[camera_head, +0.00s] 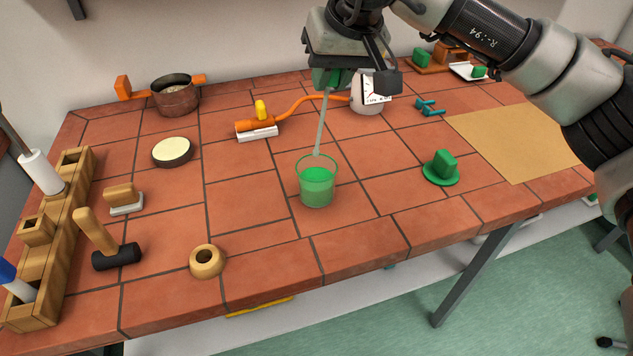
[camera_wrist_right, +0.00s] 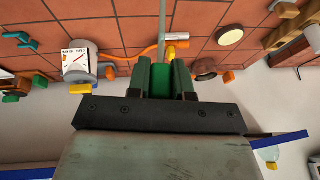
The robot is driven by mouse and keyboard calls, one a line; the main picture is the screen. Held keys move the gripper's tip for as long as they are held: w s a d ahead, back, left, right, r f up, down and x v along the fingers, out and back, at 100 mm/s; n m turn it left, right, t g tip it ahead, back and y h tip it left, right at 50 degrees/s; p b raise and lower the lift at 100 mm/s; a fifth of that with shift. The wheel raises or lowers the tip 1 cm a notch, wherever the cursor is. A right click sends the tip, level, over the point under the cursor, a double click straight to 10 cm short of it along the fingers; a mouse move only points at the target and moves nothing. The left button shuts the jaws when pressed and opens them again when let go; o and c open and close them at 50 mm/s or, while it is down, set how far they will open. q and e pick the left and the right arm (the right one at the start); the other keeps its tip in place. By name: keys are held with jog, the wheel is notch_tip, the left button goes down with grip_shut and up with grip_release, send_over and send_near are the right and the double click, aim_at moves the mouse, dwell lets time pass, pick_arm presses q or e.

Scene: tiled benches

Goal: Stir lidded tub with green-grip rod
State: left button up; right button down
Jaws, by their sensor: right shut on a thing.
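My right gripper (camera_head: 328,82) is shut on the green grip of a thin grey rod (camera_head: 321,125), high over the bench. In the right wrist view the green grip (camera_wrist_right: 162,82) sits between the two fingers. The rod hangs down, slightly tilted. Its lower end shows at the far rim of a clear tub (camera_head: 317,193) with green contents; I cannot tell whether the tip is above or just inside. The tub stands open near the bench's front edge. A green lid with a block knob (camera_head: 441,168) lies on the tiles to its right. My left gripper is out of view.
A white gauge (camera_head: 369,97) with an orange hose stands behind the tub. A pot (camera_head: 176,96), a round cream-topped disc (camera_head: 172,151), a mallet (camera_head: 108,244) and a wooden ring (camera_head: 207,262) are leftward. A tan mat (camera_head: 515,140) lies right. Tiles around the tub are clear.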

jog(key=shift+r+p, duration=1.9)
jog(key=shift+r, duration=0.65)
jog(key=shift+f, duration=0.1)
